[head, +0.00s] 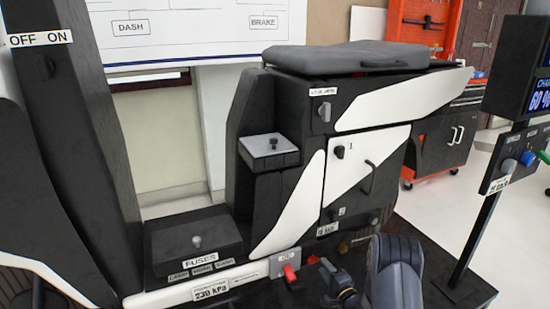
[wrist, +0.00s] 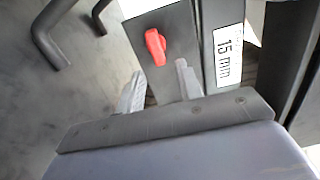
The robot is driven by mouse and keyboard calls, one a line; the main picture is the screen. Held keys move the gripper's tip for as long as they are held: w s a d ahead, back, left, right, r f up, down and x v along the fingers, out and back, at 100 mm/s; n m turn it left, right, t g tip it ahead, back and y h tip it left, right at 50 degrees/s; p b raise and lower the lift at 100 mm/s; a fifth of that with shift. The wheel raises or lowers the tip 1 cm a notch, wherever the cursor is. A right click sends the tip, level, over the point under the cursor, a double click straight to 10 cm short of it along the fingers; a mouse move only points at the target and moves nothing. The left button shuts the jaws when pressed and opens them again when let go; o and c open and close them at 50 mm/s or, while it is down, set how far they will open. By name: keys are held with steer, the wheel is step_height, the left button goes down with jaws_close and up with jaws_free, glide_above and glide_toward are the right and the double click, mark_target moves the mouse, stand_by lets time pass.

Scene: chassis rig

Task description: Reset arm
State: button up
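My gripper (wrist: 159,70) shows in the wrist view with its two grey fingers apart and nothing visible between them. A red knob (wrist: 156,46) on a dark panel lies just beyond the fingertips; I cannot tell the exact gap. In the head view my dark arm (head: 396,272) is at the bottom, right of centre, low in front of the chassis rig (head: 255,200). The gripper's fingers cannot be made out there. A red lever (head: 290,273) on a grey plate is left of the arm.
A "15 mm" label (wrist: 228,55) is beside the knob, and a dark bent handle (wrist: 50,38) is at upper left. The rig has a fuse box (head: 194,245), a cabinet door (head: 362,172) and a grey seat (head: 345,58). A display post (head: 485,200) stands at right.

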mark_target(313, 260)
steer(key=x, duration=0.2)
steer(key=shift+w+a+r, duration=0.1)
steer(key=shift+w+a, duration=0.05)
steer(key=shift+w, duration=0.2)
